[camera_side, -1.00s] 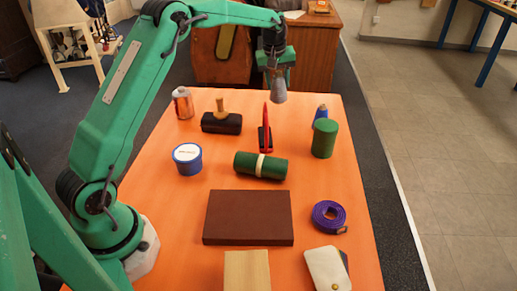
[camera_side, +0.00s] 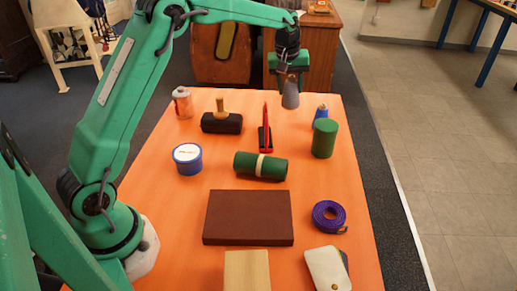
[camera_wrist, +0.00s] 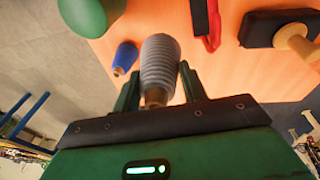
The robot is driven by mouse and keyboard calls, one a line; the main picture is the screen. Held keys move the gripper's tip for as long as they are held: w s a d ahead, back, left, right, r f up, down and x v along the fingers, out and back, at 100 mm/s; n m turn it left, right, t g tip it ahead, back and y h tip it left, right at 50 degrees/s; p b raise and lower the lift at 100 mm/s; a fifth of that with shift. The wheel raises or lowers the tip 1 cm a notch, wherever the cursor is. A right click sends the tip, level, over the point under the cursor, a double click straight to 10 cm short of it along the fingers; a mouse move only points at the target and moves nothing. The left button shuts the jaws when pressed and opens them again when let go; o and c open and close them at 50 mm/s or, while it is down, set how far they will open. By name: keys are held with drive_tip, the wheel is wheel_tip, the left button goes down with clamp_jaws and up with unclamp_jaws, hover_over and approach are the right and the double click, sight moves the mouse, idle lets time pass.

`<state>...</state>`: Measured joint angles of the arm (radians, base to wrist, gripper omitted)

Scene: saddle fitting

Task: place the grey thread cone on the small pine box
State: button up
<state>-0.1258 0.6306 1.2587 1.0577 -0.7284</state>
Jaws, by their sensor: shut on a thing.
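The grey thread cone (camera_side: 290,98) is between the fingers of my gripper (camera_side: 289,79), held in the air above the far right part of the orange table. In the wrist view the ribbed grey cone (camera_wrist: 160,62) sits between the two green fingers of the shut gripper (camera_wrist: 158,80). The small pine box (camera_side: 247,272) is a pale wooden block at the near edge of the side view, partly cut off by the frame. It is far from my gripper, and the wrist view does not show it.
A brown slab (camera_side: 248,218) lies behind the pine box. A white case (camera_side: 326,268) and purple strap roll (camera_side: 328,215) are to the right. A green roll (camera_side: 260,165), blue tub (camera_side: 187,158), red tool (camera_side: 265,135), mallet (camera_side: 221,122), green cylinder (camera_side: 323,139) and blue cone (camera_side: 321,112) stand farther back.

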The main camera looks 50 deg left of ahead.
drive_tip(key=s+d+r+m, duration=0.1)
drive_tip(key=s+d, duration=0.1)
drive_tip(key=d, duration=0.4)
drive_tip(key=s+d+r+m, duration=0.1)
drive_tip(key=s+d+m, duration=0.15)
drive_tip(key=d, duration=0.35)
drive_tip(key=m+h, duration=0.2)
drive_tip(key=m, duration=0.8)
hover_over(262, 267)
drive_tip(key=shift+f+g, duration=0.4)
drive_tip(key=shift+f, duration=1.25)
drive_tip(key=shift+f, duration=0.1)
drive_tip(key=shift+f, duration=1.85)
drive_tip(key=shift+f, duration=0.15)
